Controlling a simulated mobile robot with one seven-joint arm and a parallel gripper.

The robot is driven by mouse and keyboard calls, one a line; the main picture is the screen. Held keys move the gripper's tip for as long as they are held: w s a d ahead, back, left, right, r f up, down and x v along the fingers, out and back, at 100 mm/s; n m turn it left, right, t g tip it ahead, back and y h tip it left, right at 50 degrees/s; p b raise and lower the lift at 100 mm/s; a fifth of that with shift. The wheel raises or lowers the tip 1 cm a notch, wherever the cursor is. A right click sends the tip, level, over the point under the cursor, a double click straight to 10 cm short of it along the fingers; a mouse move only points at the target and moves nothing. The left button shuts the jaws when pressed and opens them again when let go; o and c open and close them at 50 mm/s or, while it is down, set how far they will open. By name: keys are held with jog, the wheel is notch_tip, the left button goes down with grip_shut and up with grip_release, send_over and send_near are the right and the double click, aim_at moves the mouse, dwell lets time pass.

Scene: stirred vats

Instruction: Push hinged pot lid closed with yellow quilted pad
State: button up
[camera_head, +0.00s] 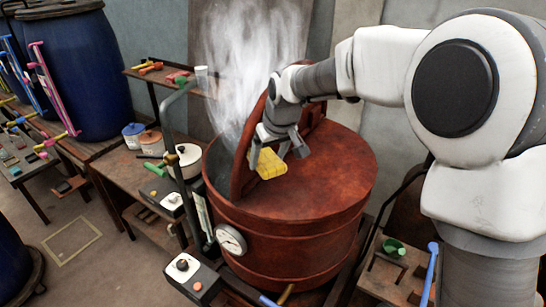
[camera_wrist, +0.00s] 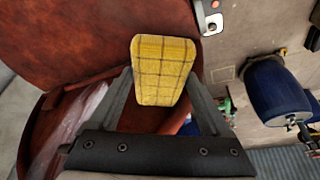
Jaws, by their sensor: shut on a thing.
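The big red-brown pot (camera_head: 300,220) stands in the middle of the head view, with its fixed right-hand top flat. Its hinged lid (camera_head: 249,150) stands raised on edge near the middle of the top, and steam rises from the opening to its left. My gripper (camera_head: 277,158) is shut on the yellow quilted pad (camera_head: 269,163), just right of the raised lid. In the wrist view the pad (camera_wrist: 160,70) sits between the two fingers (camera_wrist: 165,95). Whether the pad touches the lid cannot be told.
A white steam plume (camera_head: 255,60) rises behind the lid. A dial gauge (camera_head: 231,240) sits on the pot's front, and a control box (camera_head: 193,278) stands at front left. A shelf (camera_head: 160,75) and bench stand left; a side table (camera_head: 390,275) stands right.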

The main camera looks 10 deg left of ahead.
aim_at(244, 157)
jog(key=shift+w+a+f+p, duration=0.25)
jog(key=shift+w+a, duration=0.15)
jog(key=shift+a, duration=0.7)
jog(key=shift+w+a+f+p, duration=0.1)
jog(key=shift+w+a+p, duration=0.25)
jog(key=shift+a, duration=0.8)
jog(key=shift+w+a+f+p, duration=0.2)
jog(key=shift+w+a, duration=0.25)
jog(key=shift+a, duration=0.65)
jog(key=s+a+r, duration=0.2)
jog(key=s+r, duration=0.3)
jog(key=shift+s+p, duration=0.35)
jog(key=shift+p, duration=0.1)
